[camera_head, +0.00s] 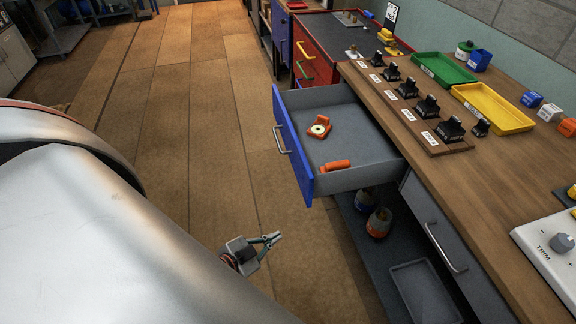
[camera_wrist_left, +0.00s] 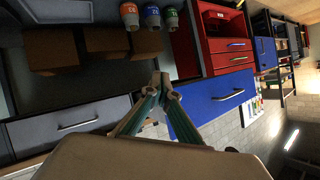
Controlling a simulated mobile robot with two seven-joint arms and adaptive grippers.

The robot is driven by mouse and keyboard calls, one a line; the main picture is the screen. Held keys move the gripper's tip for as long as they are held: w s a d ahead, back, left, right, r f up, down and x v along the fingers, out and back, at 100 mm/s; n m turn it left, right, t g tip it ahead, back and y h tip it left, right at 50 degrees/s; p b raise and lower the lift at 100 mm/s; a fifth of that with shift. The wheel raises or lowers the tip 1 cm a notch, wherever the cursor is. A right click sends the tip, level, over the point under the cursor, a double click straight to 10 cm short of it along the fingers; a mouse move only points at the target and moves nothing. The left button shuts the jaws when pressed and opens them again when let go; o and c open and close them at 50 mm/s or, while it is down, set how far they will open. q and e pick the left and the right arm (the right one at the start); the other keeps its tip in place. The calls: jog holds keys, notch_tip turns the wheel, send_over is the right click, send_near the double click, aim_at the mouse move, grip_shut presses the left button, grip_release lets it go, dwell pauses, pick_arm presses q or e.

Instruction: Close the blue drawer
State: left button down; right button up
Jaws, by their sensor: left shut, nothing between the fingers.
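The blue drawer (camera_head: 290,142) sticks out of the wooden-topped workbench, pulled open in the head view. Its blue front carries a grey bar handle (camera_head: 280,139). An orange item with a pale disc (camera_head: 319,126) and another orange piece (camera_head: 335,166) lie inside it. A blue front with a bar handle (camera_wrist_left: 212,103) shows just right of the fingers in the wrist view. My left gripper (camera_head: 276,238) is shut and empty, below and left of the drawer's near corner in the head picture, apart from it. My right gripper is not in view.
Under the drawer, a shelf holds containers (camera_head: 379,222) and a grey tray (camera_head: 425,291). A closed grey drawer (camera_head: 446,240) sits nearer me. The benchtop (camera_head: 480,180) carries a green tray (camera_head: 444,69) and a yellow tray (camera_head: 492,107). The wooden floor to the left is clear.

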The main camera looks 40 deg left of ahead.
pick_arm(q)
jog(key=w+a+r+m+t+h+b, duration=0.1)
jog(key=w+a+r+m+t+b, duration=0.1)
jog(key=w+a+m+b, duration=0.3)
jog(key=w+a+r+m+t+h+b, duration=0.1)
jog(key=a+r+m+t+h+b, duration=0.15)
jog(key=a, duration=0.45)
jog(key=m+g+h+b, duration=0.45)
jog(key=m+h, duration=0.25)
jog(key=m, duration=0.5)
send_near(299, 171)
jog(key=shift+t+y, duration=0.25)
jog(key=shift+t, duration=0.25)
jog(key=x, duration=0.3)
jog(key=b+x, duration=0.1)
jog(key=x, duration=0.2)
jog(key=shift+w+d+f+b, duration=0.15)
jog(key=shift+d+b, duration=0.15)
jog(key=shift+d, duration=0.2)
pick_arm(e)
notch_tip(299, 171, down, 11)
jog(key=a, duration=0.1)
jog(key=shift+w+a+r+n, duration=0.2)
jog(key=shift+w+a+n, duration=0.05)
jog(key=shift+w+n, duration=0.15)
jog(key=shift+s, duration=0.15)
